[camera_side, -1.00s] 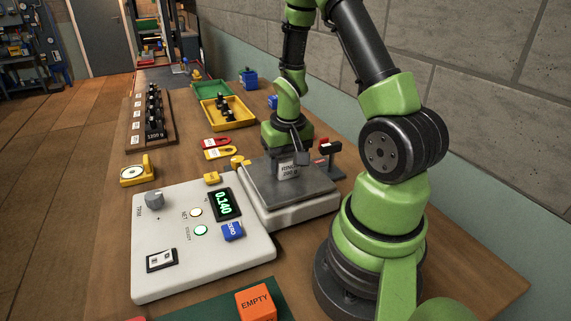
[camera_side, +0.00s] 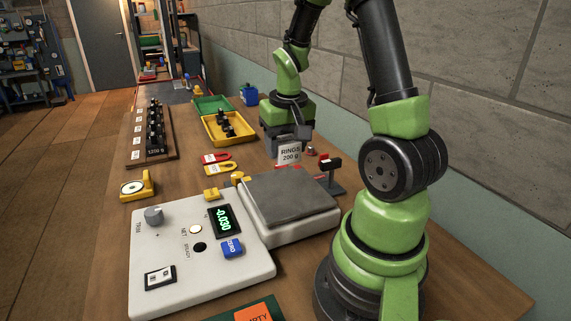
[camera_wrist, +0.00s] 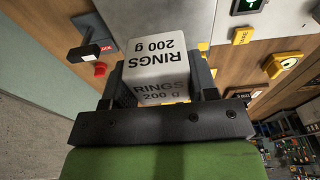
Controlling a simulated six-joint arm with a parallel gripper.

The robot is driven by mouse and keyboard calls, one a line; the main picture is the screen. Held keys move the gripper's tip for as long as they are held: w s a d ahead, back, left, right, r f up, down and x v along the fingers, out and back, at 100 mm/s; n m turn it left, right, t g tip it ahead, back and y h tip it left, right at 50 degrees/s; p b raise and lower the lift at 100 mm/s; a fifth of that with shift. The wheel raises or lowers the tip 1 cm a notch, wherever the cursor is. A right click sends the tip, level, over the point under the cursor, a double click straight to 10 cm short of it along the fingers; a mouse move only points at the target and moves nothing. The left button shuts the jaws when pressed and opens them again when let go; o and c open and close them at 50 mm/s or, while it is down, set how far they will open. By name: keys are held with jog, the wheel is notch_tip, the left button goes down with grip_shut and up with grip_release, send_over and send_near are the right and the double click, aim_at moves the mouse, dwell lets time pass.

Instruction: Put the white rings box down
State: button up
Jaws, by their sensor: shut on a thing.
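The white rings box (camera_side: 289,153), labelled "RINGS 200 g", is held in my gripper (camera_side: 287,140). In the side view it hangs beyond the far edge of the grey scale pan (camera_side: 290,198). In the wrist view the box (camera_wrist: 157,72) sits between the two dark fingers of my gripper (camera_wrist: 160,85), with its lettering facing the camera. The pan is empty. The scale display (camera_side: 224,220) reads -0.030. The box's underside and its exact height over the table are hard to tell.
A black-topped stand (camera_side: 331,172) is close to the box's right. Red and yellow tags (camera_side: 217,163) lie to its left. A yellow tray (camera_side: 228,127) with dark weights and a weight rack (camera_side: 152,135) are further off. The wall runs along the right.

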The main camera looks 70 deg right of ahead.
jog(key=shift+r, duration=1.15)
jog(key=w+a+f+n+y, duration=0.1)
jog(key=w+a+f+n, duration=0.1)
jog(key=w+a+n, duration=0.65)
jog(key=w+a+f+n, duration=0.15)
jog(key=w+a, duration=0.35)
jog(key=a, duration=0.8)
jog(key=s+a+f+n, duration=0.1)
jog(key=a+n, duration=0.2)
jog(key=a, duration=0.4)
jog(key=s+a+f+n+y, duration=0.1)
jog(key=s+a+n, duration=0.1)
jog(key=a, duration=0.5)
jog(key=s+a+f+n, duration=0.1)
jog(key=a+f+n, duration=0.15)
jog(key=a, duration=0.45)
jog(key=shift+n, duration=0.25)
jog(key=f, duration=0.9)
jog(key=shift+s, duration=0.25)
jog(key=shift+f, duration=0.1)
jog(key=o, duration=1.1)
